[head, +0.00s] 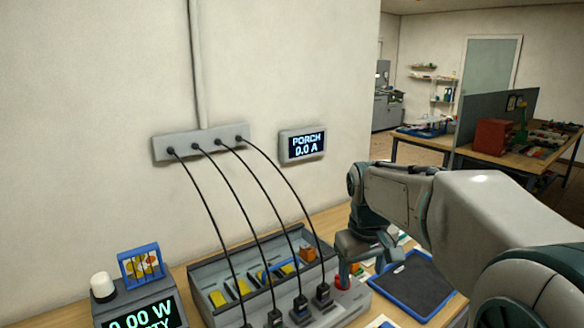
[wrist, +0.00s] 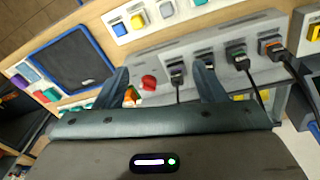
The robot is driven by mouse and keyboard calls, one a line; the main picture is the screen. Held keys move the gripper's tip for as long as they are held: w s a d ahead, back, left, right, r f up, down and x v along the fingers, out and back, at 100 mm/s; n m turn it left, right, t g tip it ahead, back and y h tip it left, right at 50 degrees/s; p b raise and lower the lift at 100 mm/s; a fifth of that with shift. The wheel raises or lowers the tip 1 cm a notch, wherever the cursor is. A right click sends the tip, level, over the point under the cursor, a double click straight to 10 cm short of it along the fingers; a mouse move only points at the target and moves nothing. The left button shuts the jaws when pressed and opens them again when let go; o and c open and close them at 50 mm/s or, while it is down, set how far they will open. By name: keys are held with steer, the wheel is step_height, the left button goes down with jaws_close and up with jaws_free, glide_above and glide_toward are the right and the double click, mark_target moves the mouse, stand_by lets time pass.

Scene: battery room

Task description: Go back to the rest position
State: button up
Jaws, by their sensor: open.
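My gripper (head: 354,262) hangs at the end of my bent arm, above the right end of the grey panel box (head: 205,272). In the wrist view its two fingers (wrist: 163,82) stand apart with nothing held between them. A red knob (wrist: 148,82) on the panel shows in the gap between the fingers, below them; whether they touch it I cannot tell. Black plugs (head: 322,292) with cables stand along the panel's front, and they also show in the wrist view (wrist: 238,58).
A dark pad with a blue rim (head: 413,284) lies right of the panel. A wall strip (head: 200,142) holds the cables' upper ends, which arch down to the panel. A wall display (head: 303,145) reads PORCH 0.0 A. A meter (head: 141,310) stands at the front left.

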steer(key=s+f+m, duration=0.2)
steer(key=s+f, duration=0.1)
steer(key=s, duration=0.6)
steer(key=s+f+m+t, duration=0.1)
steer(key=s+f, duration=0.2)
steer(key=s, duration=0.6)
steer(key=shift+d+f+m+y, duration=0.3)
steer(key=shift+d+m, duration=0.05)
steer(key=shift+m, duration=0.05)
